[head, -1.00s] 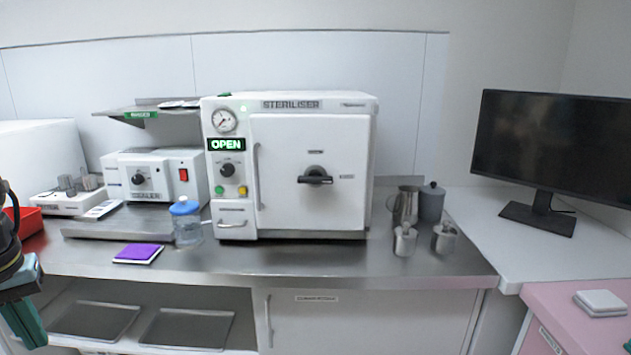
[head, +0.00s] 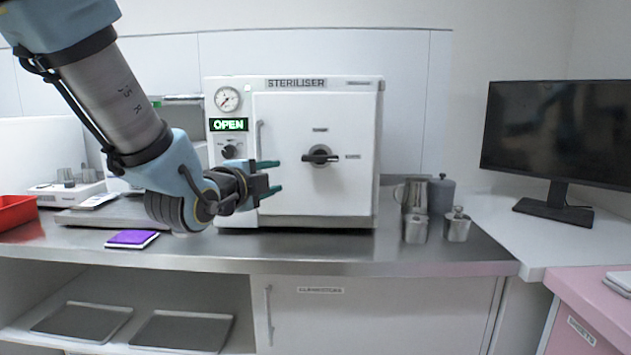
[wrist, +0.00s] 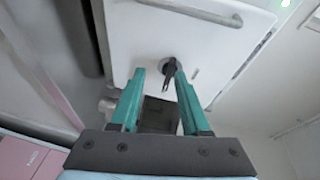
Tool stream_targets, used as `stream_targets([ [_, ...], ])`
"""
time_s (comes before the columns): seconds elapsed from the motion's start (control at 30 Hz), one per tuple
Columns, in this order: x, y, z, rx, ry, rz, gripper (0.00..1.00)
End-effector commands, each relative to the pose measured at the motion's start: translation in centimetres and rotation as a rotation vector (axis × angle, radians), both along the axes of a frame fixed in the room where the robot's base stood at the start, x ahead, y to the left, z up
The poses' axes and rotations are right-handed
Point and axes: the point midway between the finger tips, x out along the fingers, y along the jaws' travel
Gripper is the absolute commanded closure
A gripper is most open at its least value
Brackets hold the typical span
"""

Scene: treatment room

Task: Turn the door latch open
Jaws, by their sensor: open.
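The steriliser (head: 350,195) is a white box on the steel counter with its door shut against the front. Its door latch (head: 321,156) is a dark knob with a bar handle lying about level in the head view. A green display above the dial reads OPEN. My gripper (head: 278,176) is in front of the door, left of the latch and apart from it. Its two teal fingers are spread with nothing between them. In the wrist view the latch (wrist: 169,70) shows beyond and between the fingertips (wrist: 159,72).
A vertical door handle (head: 260,150) is at the door's left edge, close behind my gripper. Metal canisters (head: 415,226) stand right of the steriliser. A purple pad (head: 131,239) lies on the counter (head: 300,254) at left. A monitor (head: 560,135) stands at right.

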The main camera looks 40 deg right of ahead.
Motion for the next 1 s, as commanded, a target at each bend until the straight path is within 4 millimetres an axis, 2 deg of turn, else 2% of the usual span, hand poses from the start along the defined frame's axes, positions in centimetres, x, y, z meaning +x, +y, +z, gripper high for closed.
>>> stream_targets([
  [0.03, -1.4, -1.2, 0.1, -0.014, -0.059, -0.042, 0.54],
  [0.1, -2.6, -2.1, 0.9, -0.032, -0.122, -0.077, 0.54],
  [0.2, -3.2, -2.8, 1.5, -0.042, -0.160, -0.096, 0.54],
  [0.37, -2.4, -4.4, 1.8, -0.041, -0.163, -0.096, 0.54],
  [0.7, 0.2, -10.0, 1.8, -0.041, -0.160, -0.095, 0.54],
  [1.0, 1.3, -12.2, 1.6, -0.041, -0.160, -0.093, 0.54],
])
